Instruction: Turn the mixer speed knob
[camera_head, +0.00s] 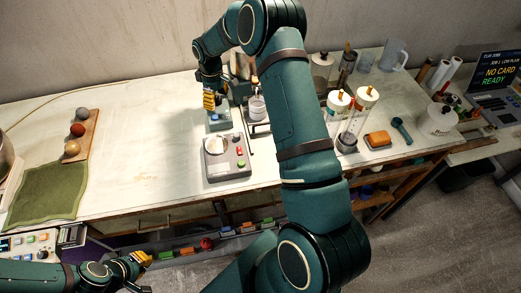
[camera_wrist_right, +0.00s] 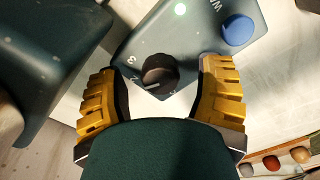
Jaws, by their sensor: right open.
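The mixer's dark round speed knob (camera_wrist_right: 160,75) sits on a blue-grey panel (camera_wrist_right: 195,50) in the right wrist view. It has a pale pointer line and printed marks around it. My right gripper (camera_wrist_right: 160,83) is open, with one yellow finger on each side of the knob and visible gaps between. In the head view, my right gripper (camera_head: 209,100) is over the mixer base (camera_head: 219,121), and the knob is hidden there. My left gripper (camera_head: 143,258) is low at the lower left, away from the mixer; its opening is unclear.
A blue button (camera_wrist_right: 238,30) is beside the knob. Clear canisters (camera_head: 352,120) stand to the right. The table left of the mixer is clear up to the ball board (camera_head: 82,137).

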